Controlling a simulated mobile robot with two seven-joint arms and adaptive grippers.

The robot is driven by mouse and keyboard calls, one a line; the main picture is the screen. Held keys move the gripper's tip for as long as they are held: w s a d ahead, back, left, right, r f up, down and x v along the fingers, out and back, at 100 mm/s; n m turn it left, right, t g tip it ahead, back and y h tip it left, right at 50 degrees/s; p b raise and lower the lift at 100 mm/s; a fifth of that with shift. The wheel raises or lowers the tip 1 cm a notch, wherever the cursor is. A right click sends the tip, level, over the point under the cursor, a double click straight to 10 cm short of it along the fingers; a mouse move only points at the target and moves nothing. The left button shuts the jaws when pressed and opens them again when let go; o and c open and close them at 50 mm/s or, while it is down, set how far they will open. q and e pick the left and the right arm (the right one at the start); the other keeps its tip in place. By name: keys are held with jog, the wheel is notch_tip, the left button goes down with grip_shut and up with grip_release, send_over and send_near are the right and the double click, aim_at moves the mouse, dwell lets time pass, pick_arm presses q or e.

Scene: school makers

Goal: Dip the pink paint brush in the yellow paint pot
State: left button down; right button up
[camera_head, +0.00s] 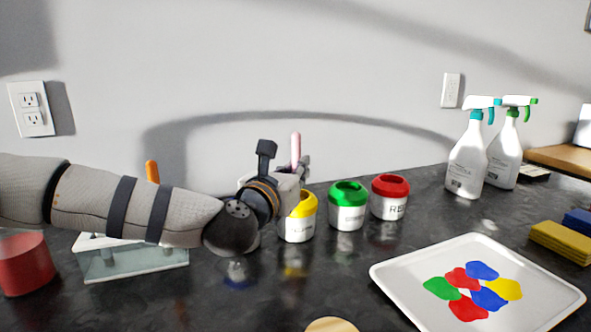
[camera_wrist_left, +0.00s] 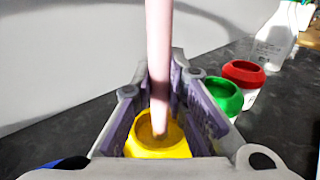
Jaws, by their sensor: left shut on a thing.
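The pink paint brush (camera_head: 296,148) stands upright above the yellow paint pot (camera_head: 298,222). My left gripper (camera_head: 301,174) is shut on the brush handle. In the left wrist view the pink handle (camera_wrist_left: 159,50) runs down between my left gripper's fingers (camera_wrist_left: 160,105), and the yellow pot (camera_wrist_left: 150,148) is directly below. The brush's lower end lines up with the pot's opening; fingers and arm hide parts, so I cannot tell how deep the tip is. My right gripper is not in view.
A green pot (camera_head: 348,205) and a red pot (camera_head: 390,197) stand right of the yellow one. A white palette tray (camera_head: 400,268) lies front right. Spray bottles (camera_head: 468,160) stand at the back right. A clear holder (camera_head: 135,262) and a red cylinder (camera_head: 25,262) are at left.

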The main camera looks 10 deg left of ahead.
aim_at(296, 132)
pick_arm(q)
notch_tip(296, 132, up, 11)
jog(key=p, duration=0.5)
jog(key=shift+r+p, duration=0.15)
jog(key=shift+p, duration=0.2)
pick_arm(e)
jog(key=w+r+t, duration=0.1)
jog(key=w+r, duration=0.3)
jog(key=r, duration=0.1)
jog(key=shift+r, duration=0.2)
pick_arm(q)
jog(key=shift+f, duration=0.2)
